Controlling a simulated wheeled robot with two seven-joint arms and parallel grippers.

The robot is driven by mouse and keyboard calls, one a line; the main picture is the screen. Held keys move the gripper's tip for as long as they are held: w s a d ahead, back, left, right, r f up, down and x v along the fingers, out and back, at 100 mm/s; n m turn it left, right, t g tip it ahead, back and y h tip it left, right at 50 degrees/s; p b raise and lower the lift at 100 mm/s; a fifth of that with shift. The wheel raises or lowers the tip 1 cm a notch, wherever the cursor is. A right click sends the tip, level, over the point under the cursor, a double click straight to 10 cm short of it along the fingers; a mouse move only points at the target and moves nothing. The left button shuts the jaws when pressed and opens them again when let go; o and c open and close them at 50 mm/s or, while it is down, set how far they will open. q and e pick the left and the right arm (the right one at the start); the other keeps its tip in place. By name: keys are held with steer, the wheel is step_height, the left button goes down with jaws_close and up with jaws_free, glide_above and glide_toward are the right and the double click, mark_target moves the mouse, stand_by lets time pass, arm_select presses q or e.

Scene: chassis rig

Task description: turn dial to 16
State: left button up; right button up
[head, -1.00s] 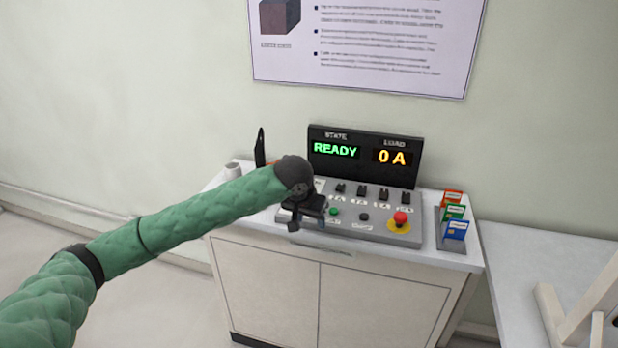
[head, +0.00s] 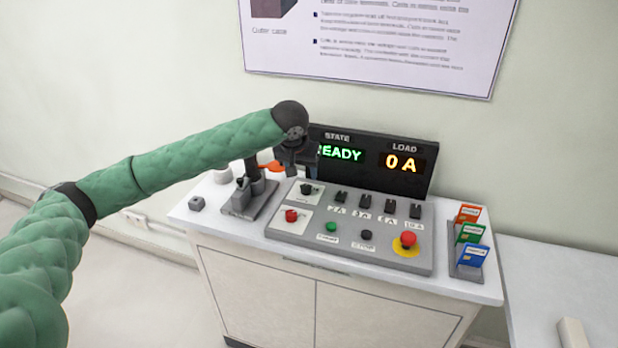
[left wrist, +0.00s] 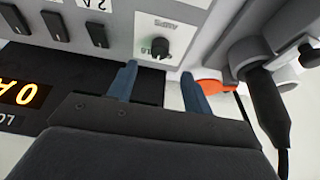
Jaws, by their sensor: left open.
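The dial (head: 307,189) is a small dark knob on a white plate at the upper left of the grey control panel (head: 345,252). In the left wrist view the dial (left wrist: 157,48) sits below printed "AMPS" lettering; its exact setting is too small to read. My left gripper (head: 298,165) is above and just behind the dial, in front of the display. Its two blue-grey fingers (left wrist: 160,85) are apart and empty, with the dial beyond their tips, not between them. The display (head: 370,160) shows READY, partly covered by my gripper, and 0 A. My right gripper is out of view.
Several black switches (head: 364,203) line the panel beside the dial. A red knob (head: 291,215), green button (head: 331,227) and red emergency button (head: 408,239) are nearer the front. A lever device (head: 248,190) stands left; a card rack (head: 468,262) stands right.

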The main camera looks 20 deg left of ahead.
mark_target(306, 186)
arm_select(q)
steer(key=shift+w+f, duration=0.2)
steer(key=shift+f, duration=0.5)
steer(key=p+x, duration=0.1)
steer(key=x, duration=0.3)
steer(key=shift+w+f, duration=0.25)
steer(key=shift+f, duration=0.1)
steer(key=shift+w+f, duration=0.15)
steer(key=shift+f, duration=0.4)
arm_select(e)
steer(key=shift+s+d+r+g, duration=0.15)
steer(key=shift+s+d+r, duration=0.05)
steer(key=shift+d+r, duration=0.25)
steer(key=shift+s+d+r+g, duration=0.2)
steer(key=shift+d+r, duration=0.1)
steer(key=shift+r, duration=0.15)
